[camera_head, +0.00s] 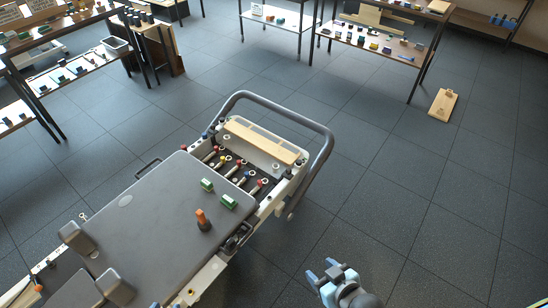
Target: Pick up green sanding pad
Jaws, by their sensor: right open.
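Two small green blocks lie on the grey padded top of the reformer carriage (150,215). One green block (207,184) is nearer the springs, and the other green block (228,201) is to its lower right, close to the carriage's right edge. I cannot tell from this view which of them is the green sanding pad. My right gripper (322,271) is open and empty at the bottom, over the floor, to the lower right of the carriage and well apart from both blocks. My left gripper is not in view.
An orange upright object (203,219) stands on the carriage below the green blocks. A grey curved bar (325,140) rounds the reformer's end, beside a wooden board (262,140). Shelves with small items (375,45) stand behind. A wooden board (442,104) lies on the floor. Floor at right is clear.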

